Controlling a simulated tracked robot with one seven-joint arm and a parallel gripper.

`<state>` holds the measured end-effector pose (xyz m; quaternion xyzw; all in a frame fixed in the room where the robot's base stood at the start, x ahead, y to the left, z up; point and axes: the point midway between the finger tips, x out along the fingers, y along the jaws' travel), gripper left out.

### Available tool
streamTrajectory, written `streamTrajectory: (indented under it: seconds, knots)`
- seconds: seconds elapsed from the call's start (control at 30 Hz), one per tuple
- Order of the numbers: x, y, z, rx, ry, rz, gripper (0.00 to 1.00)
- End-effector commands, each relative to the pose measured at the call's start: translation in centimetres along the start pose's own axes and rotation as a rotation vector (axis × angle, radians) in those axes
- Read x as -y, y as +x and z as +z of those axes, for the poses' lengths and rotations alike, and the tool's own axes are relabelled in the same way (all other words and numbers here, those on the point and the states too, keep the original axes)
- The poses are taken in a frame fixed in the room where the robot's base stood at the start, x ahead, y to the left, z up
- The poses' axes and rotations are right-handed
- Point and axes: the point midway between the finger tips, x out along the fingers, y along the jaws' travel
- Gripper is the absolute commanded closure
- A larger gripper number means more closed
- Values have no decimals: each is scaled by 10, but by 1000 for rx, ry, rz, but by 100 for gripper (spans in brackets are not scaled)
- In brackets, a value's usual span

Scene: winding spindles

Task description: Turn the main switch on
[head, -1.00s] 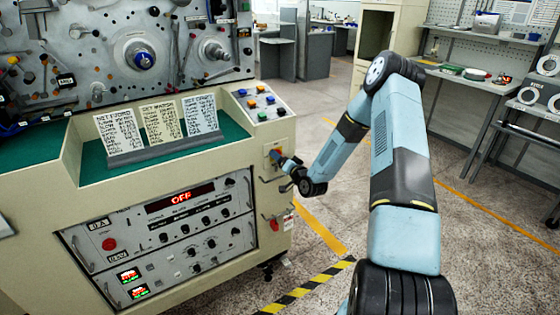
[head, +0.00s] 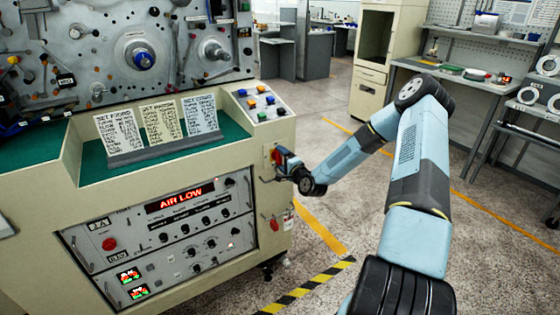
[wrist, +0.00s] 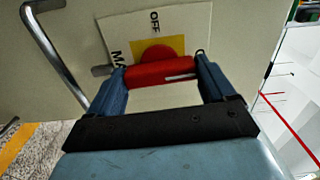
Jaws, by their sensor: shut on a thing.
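The main switch is a red handle (wrist: 162,74) on a yellow and white plate (wrist: 138,30) in the wrist view. An "OFF" mark shows on the plate, and the rest of the label is partly hidden. My gripper (wrist: 160,84) has one blue finger at each end of the red handle and is shut on it. In the head view my gripper (head: 280,158) is at the switch on the cabinet's right end face, hiding most of it. The red display (head: 181,194) on the cabinet front reads "AIR LOW".
A metal bar handle (wrist: 60,55) stands out from the panel close to my gripper. Another red knob (head: 275,224) sits lower on the same face. A sloped box with coloured buttons (head: 260,102) is above.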

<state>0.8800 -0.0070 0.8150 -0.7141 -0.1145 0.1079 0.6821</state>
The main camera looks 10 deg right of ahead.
Motion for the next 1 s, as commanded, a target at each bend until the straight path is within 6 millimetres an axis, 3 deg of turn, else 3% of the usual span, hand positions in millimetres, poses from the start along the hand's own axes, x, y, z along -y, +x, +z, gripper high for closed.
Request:
streamTrajectory:
  seconds: [0.67,0.7,0.87,1.0]
  knots:
    - [-5,-3,-3,-5,64,11,48]
    - [-5,-3,-3,-6,64,11,15]
    - [-4,-2,-3,-5,63,9,0]
    - [-3,-2,-2,-4,62,6,0]
